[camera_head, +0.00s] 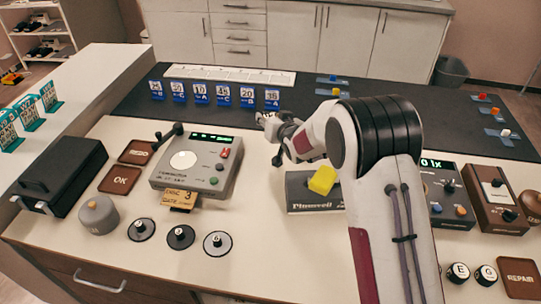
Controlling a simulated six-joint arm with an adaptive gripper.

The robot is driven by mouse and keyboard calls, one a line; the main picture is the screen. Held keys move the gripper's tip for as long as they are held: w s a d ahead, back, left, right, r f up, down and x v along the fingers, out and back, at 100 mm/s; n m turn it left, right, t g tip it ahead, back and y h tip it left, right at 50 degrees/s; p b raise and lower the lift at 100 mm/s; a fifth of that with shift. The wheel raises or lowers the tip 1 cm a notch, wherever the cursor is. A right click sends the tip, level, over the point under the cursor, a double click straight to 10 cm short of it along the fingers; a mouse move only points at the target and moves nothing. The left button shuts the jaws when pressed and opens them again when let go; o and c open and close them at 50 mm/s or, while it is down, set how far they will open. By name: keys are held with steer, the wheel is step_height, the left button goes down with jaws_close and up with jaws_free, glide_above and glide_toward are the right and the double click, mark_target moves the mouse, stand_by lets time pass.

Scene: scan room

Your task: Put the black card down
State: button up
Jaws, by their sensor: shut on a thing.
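My gripper (276,126) is over the near part of the dark mat (130,98), just in front of the row of blue-and-white tags. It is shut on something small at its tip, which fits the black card. The card's outline does not stand out against the dark jaws and mat, so I cannot tell its tilt or whether it touches the mat. My arm covers part of the mat and worktop to the right of the gripper.
A row of blue tags (222,94) stands close behind the gripper, before a white strip (230,74). Several blue pieces with coloured knobs (490,112) lie right. Mat left of the tags is clear.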

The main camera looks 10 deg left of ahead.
steer(key=shift+f, duration=0.1)
stand_by(0.3)
steer(key=shift+f, duration=3)
steer(key=shift+f, duration=1.85)
steer(key=shift+f, duration=0.15)
steer(key=o, duration=1.1)
steer(key=shift+o, duration=0.2)
steer(key=shift+s, duration=0.1)
